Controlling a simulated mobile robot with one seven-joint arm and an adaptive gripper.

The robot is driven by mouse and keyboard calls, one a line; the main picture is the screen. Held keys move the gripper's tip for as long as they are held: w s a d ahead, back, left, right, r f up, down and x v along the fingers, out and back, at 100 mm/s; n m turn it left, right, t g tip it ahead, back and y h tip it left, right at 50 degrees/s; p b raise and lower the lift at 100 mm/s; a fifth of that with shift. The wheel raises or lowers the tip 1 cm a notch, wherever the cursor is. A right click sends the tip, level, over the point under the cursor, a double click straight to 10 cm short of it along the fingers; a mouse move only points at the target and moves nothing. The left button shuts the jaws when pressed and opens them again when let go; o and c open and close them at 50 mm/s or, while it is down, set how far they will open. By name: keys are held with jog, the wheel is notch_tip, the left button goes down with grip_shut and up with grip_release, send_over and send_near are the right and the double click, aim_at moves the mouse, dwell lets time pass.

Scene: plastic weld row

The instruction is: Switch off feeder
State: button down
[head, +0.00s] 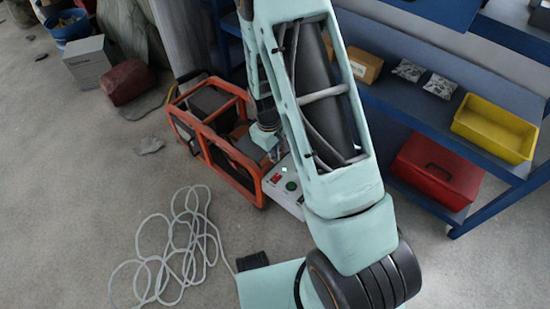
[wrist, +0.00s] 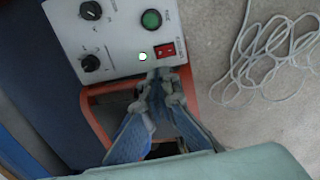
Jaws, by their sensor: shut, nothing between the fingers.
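The feeder's light grey control panel (wrist: 112,30) fills the upper left of the wrist view. It carries a red rocker switch (wrist: 165,51), a round green button (wrist: 151,19), two black knobs and a small bright lamp (wrist: 142,57). In the head view the panel (head: 290,199) sits on the orange-framed machine, with the lamp (head: 284,169) glowing green, partly hidden by my arm. My gripper (wrist: 158,77) is shut and empty. Its fingertips are at the panel's lower edge, just below the red switch in the picture; I cannot tell whether they touch.
The orange frame (head: 222,141) surrounds the machine. A loose white cable (head: 170,250) lies coiled on the floor. A blue shelf (head: 420,107) at right holds a yellow bin (head: 495,128) and a red bin (head: 437,172). A grey box (head: 91,61) stands at back left.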

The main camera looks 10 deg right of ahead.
aim_at(278, 176)
jog(key=f+b, duration=0.1)
jog(key=f, duration=0.2)
jog(key=f+b, duration=0.1)
jog(key=f, duration=0.3)
jog(key=d+f+b, duration=0.1)
jog(key=f, duration=0.2)
jog(key=shift+w+f, duration=0.35)
jog(key=shift+f, duration=0.25)
jog(key=shift+f+b, duration=0.1)
jog(key=shift+b, duration=0.2)
jog(key=shift+w+d+f, duration=0.15)
jog(key=shift+f, duration=0.2)
jog(key=shift+r, duration=0.1)
